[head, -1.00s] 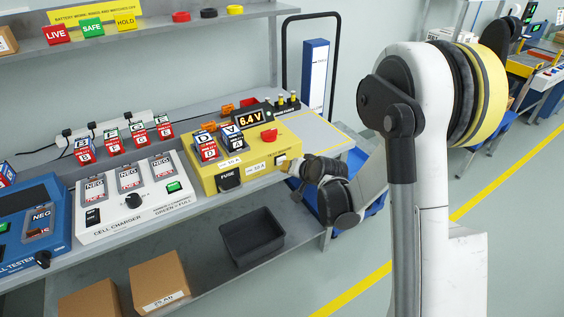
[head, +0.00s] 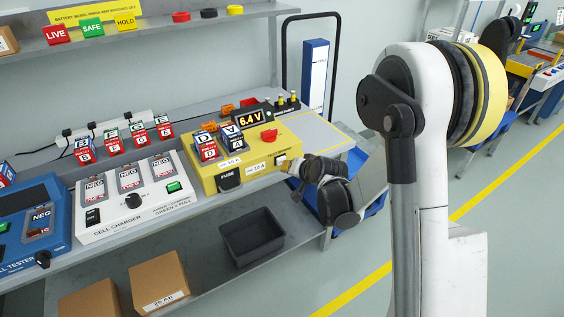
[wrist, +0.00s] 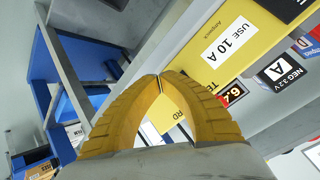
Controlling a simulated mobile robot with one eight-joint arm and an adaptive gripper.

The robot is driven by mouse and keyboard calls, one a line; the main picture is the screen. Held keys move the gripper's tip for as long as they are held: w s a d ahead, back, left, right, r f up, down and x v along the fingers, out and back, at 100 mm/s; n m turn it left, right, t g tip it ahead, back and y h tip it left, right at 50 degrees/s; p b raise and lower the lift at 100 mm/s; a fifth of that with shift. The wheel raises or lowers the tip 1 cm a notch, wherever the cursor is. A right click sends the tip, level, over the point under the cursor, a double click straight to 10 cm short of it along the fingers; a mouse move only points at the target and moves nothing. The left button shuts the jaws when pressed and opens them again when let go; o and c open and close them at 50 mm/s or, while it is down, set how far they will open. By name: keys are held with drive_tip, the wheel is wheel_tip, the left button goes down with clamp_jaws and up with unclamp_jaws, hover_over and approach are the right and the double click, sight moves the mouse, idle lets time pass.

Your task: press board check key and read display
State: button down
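The yellow test board (head: 258,152) stands on the bench, right of the cell charger. A small white key-like part (head: 281,160) is at the board's right front. My gripper (head: 288,167) is right beside it; contact cannot be told. In the wrist view, my gripper's yellow fingertips (wrist: 160,77) meet with nothing seen between them.
The white cell charger (head: 136,203) and blue cell tester (head: 30,235) stand to the left. Several red and white cells (head: 112,141) stand behind the charger. A dark bin (head: 252,238) and cardboard boxes (head: 158,280) are on the lower shelf.

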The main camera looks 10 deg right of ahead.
idle(0.4)
drive_tip(key=shift+w+a, duration=0.1)
drive_tip(key=shift+w, duration=0.35)
drive_tip(key=shift+w+a, duration=0.15)
drive_tip(key=shift+w, duration=0.3)
idle(0.6)
drive_tip(key=shift+s, duration=0.1)
drive_tip(key=shift+s+d, duration=0.25)
drive_tip(key=shift+s, duration=0.5)
drive_tip(key=s, duration=0.1)
drive_tip(key=s+d, duration=0.1)
drive_tip(key=s, duration=0.2)
drive_tip(key=shift+s+d, duration=0.3)
drive_tip(key=shift+s, duration=0.1)
idle(0.7)
